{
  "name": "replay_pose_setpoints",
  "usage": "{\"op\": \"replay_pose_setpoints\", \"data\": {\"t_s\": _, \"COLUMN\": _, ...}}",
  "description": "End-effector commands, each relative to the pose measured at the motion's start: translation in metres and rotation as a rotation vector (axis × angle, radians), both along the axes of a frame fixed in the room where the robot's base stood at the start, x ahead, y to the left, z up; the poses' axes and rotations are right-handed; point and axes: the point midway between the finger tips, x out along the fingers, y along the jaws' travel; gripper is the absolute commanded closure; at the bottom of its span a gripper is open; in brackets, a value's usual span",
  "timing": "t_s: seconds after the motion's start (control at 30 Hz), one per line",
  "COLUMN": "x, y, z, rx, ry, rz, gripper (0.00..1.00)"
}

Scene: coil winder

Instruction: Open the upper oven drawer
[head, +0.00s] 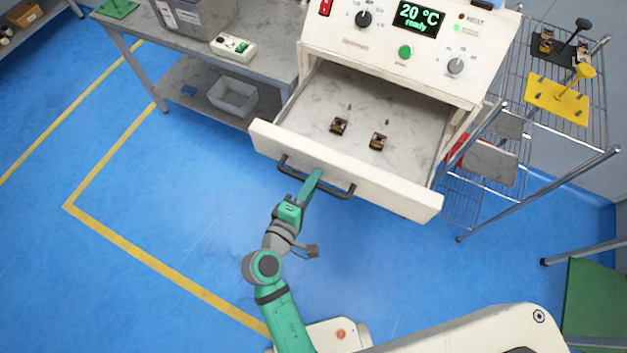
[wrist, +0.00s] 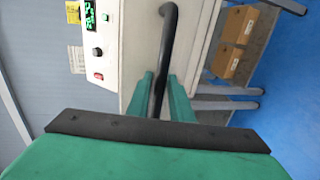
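The oven's upper drawer (head: 357,103), under the control panel, stands pulled far out, its grey tray floor in plain view. Two small dark-and-copper coil parts (head: 339,126) (head: 378,141) lie in it. A black bar handle (head: 338,192) runs along the white drawer front (head: 400,195); it also shows in the wrist view (wrist: 167,40). My gripper (head: 314,180) is at the handle's middle. In the wrist view its green fingers (wrist: 161,92) lie on either side of the bar and appear closed on it. The head view hides part of the grip.
A wire rack (head: 545,120) with yellow and black fixtures stands to the right. Blue floor left of my arm is free. The oven panel (head: 400,40) reads 20 °C, ready.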

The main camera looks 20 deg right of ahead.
Motion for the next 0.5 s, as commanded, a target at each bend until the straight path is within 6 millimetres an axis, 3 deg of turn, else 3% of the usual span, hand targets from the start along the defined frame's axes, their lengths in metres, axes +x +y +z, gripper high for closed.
{"op": "replay_pose_setpoints", "data": {"t_s": 0.17, "x": -0.013, "y": 0.013, "z": 0.003, "rx": 0.001, "ry": 0.002, "rz": 0.004, "gripper": 0.8}}
{"op": "replay_pose_setpoints", "data": {"t_s": 0.5, "x": -0.06, "y": 0.052, "z": 0.015, "rx": 0.0, "ry": 0.002, "rz": 0.003, "gripper": 0.8}}
